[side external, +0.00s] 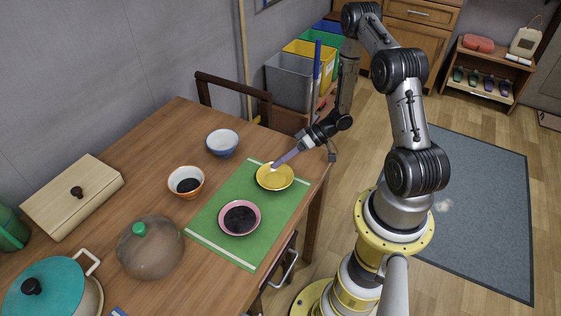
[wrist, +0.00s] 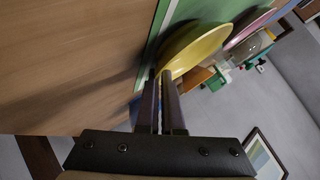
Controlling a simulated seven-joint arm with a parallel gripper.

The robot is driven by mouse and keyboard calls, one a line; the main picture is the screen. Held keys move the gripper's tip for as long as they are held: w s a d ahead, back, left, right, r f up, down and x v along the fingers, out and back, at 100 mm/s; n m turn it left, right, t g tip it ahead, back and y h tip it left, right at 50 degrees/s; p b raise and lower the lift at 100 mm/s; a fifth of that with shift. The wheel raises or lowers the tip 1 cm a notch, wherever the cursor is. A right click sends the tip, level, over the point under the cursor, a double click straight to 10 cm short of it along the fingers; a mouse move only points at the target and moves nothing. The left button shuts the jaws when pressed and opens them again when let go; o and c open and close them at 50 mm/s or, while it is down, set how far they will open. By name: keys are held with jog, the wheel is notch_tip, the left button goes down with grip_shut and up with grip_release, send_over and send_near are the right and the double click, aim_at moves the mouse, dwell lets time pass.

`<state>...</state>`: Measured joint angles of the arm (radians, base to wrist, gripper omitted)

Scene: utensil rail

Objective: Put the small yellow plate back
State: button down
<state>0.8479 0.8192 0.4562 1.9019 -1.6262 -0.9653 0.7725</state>
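The small yellow plate (side external: 275,182) is at the far right end of the green mat (side external: 227,189) on the wooden table. It looks roughly level; I cannot tell whether it rests on the mat or is just above it. My gripper (side external: 275,165) reaches it from the upper right, with its fingertips at the plate's far rim. In the wrist view, the fingers (wrist: 159,74) are close together with the edge of the yellow plate (wrist: 200,45) at their tips, seemingly pinched between them.
A pink-rimmed bowl (side external: 256,219) with dark contents stands beside the plate on the mat. An orange bowl (side external: 186,194), a blue-and-white bowl (side external: 222,148), a domed lid (side external: 150,255), a teal-lidded pot (side external: 52,287) and a wooden box (side external: 72,197) stand further left. A chair back (side external: 233,94) is behind.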

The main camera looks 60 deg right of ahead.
jog(key=shift+f, duration=0.15)
jog(key=c, duration=1.3)
grip_release()
jog(key=shift+c, duration=0.2)
